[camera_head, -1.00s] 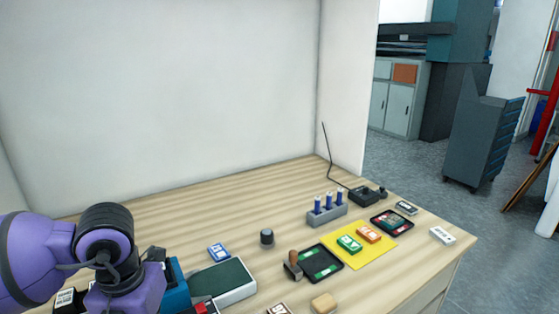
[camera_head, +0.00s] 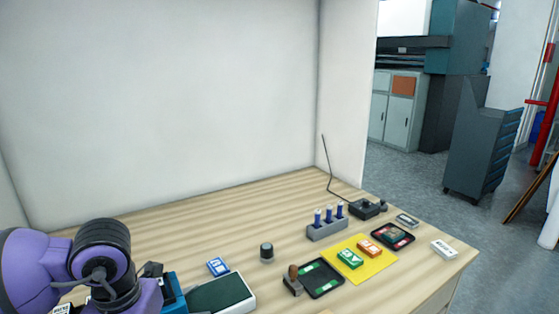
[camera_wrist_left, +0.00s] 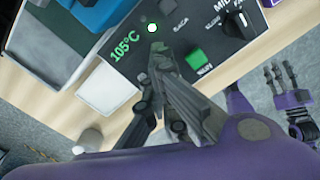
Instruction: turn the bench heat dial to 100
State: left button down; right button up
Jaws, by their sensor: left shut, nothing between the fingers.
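The dark control panel (camera_wrist_left: 195,30) fills the top of the left wrist view. A green readout (camera_wrist_left: 125,47) on it shows 105°C, with a round lit white spot beside it. A green button (camera_wrist_left: 197,60) and a black knob (camera_wrist_left: 236,22) with a pointer are farther right. My left gripper (camera_wrist_left: 158,48) is shut and empty, its fingertips over the panel between readout and green button. They hide what lies under them, so I cannot tell whether they touch a dial. Purple parts with dark fingers, perhaps my right gripper (camera_wrist_left: 280,88), show at the right.
In the head view, a teal machine (camera_head: 172,290) stands beside my left arm, with a dark green pad (camera_head: 222,294) right of it.

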pick_arm(q)
jog(key=shift+s+a+f, duration=0.1)
jog(key=shift+a+f, duration=0.2)
jog(key=shift+f, duration=0.25)
pick_arm(e)
jog(key=shift+s+a+f, duration=0.1)
jog(key=shift+s+f, duration=0.2)
pick_arm(q)
notch_tip(320, 180, up, 6)
jog(key=p, duration=0.2)
jog(key=shift+w+r+p, duration=0.25)
jog(key=shift+w+p, duration=0.05)
jog(key=shift+w, duration=0.05)
pick_arm(e)
jog(key=w+r, duration=0.4)
jog(key=r, duration=0.1)
jog(key=shift+t, duration=0.4)
